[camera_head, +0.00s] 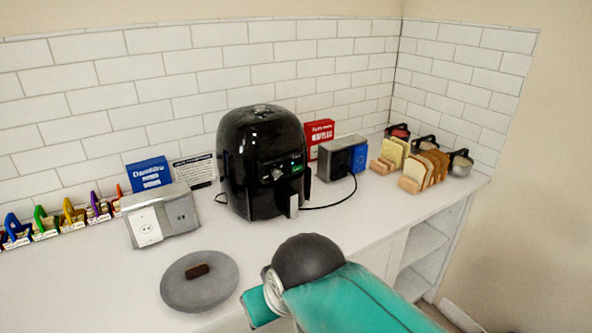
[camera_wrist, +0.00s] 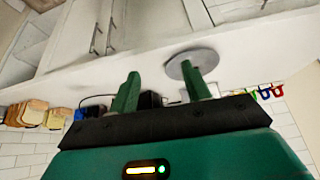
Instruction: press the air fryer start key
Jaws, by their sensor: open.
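The black air fryer (camera_head: 262,140) stands upright on the white counter (camera_head: 110,270) against the tiled wall. Its front panel has a small green-lit spot (camera_head: 297,168) at the right; the start key's label is too small to read. The handle points to the front. My teal arm shows at the lower middle of the head view, in front of the fryer and apart from it. In the wrist view my gripper (camera_wrist: 160,70) has its two green fingers spread with nothing held between them. A dark part of the fryer (camera_wrist: 150,100) shows beyond and between the fingers.
Bread slices (camera_head: 425,168) stand farther right. The counter directly before the fryer is clear.

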